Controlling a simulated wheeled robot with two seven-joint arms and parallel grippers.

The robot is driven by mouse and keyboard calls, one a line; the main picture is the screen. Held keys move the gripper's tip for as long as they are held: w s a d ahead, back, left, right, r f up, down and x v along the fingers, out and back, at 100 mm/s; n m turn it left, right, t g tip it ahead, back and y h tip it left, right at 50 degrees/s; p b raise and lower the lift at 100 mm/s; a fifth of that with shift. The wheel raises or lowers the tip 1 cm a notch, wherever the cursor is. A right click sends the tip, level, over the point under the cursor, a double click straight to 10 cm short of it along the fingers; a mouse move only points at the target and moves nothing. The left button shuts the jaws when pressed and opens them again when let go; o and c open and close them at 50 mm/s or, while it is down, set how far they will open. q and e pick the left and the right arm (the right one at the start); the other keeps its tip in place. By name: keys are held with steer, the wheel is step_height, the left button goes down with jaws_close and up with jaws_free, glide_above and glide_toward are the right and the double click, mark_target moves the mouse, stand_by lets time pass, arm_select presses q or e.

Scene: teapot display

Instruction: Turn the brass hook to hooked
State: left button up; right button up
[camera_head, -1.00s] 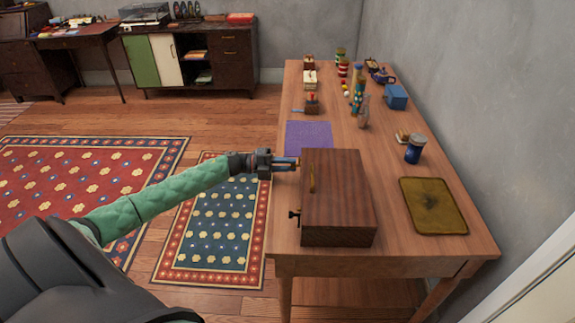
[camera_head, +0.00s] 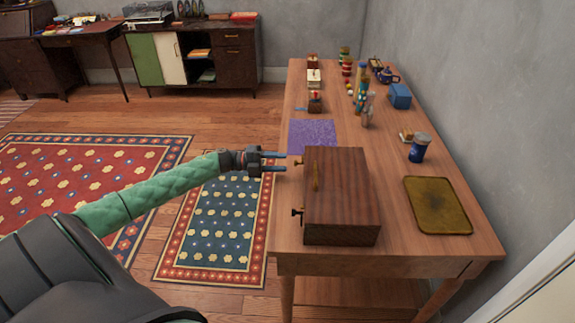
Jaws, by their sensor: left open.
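A dark wooden box (camera_head: 345,200) sits at the table's left edge. A small brass fitting (camera_head: 299,162) sticks out from the far end of its left side; it is too small to tell whether this is the hook or how it is turned. A slim brass bar (camera_head: 315,178) lies along the box's upper left edge. A dark knob-like fitting (camera_head: 297,212) sticks out nearer the front. My left gripper (camera_head: 286,162) is open and empty, its two fingers pointing right, just left of the far brass fitting and apart from it. My right gripper is not in view.
The wooden table (camera_head: 390,235) carries a purple mat (camera_head: 312,137) behind the box. A yellow-brown tray (camera_head: 438,205) and a blue jar (camera_head: 420,148) stand to the right. Several small items stand farther back.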

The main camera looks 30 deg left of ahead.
arm_select(q)
steer(key=shift+b+v, duration=0.3)
steer(key=shift+v, duration=1.5)
